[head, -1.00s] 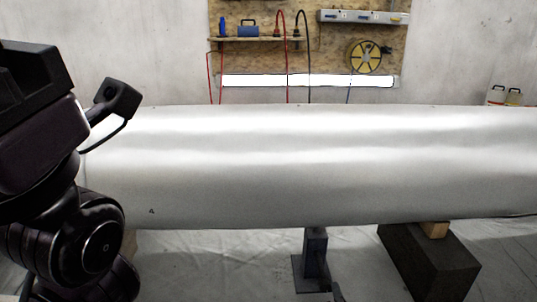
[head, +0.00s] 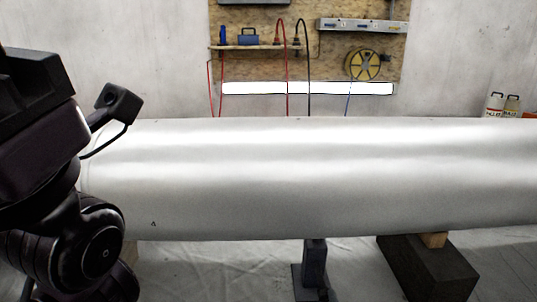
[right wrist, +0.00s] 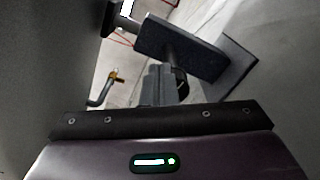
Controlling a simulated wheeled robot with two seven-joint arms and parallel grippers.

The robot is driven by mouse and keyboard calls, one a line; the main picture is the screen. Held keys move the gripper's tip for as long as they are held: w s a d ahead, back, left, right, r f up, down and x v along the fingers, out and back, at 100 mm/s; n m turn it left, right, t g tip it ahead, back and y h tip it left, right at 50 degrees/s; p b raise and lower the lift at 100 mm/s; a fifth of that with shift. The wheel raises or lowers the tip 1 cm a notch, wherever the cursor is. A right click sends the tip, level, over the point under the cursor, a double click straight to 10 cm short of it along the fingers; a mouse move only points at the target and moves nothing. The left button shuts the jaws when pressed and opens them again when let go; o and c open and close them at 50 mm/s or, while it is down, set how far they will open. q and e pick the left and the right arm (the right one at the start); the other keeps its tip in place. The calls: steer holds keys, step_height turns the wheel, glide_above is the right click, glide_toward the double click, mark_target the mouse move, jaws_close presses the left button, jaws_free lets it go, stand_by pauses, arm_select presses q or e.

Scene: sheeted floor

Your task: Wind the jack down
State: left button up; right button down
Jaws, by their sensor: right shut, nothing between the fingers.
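The jack (head: 314,262) is a dark blue-grey post on a flat base plate, under the long pale cylinder (head: 300,180) in the head view. Its top meets the cylinder's underside or is hidden by it. In the right wrist view, a blue-grey body that looks like the jack (right wrist: 180,47) stands tilted in the picture. A bent rod with a brass-coloured end (right wrist: 100,90), perhaps the crank, shows left of my right gripper (right wrist: 167,80). My right gripper is shut and empty, close to the jack; contact cannot be told. My left gripper is out of view.
A dark block (head: 428,268) with a wooden piece (head: 434,240) on top stands under the cylinder at right. A tool board (head: 310,60) hangs on the back wall. The sheeted floor (head: 220,270) left of the jack is clear.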

steer(key=shift+s+a+f, duration=0.1)
steer(key=shift+a+f, duration=0.05)
steer(key=shift+a, duration=0.2)
steer(key=s+p, duration=0.1)
steer(key=s, duration=0.1)
steer(key=s+p, duration=0.2)
steer(key=s+d+p, duration=0.1)
steer(key=shift+s+r+p, duration=0.4)
stand_by(0.4)
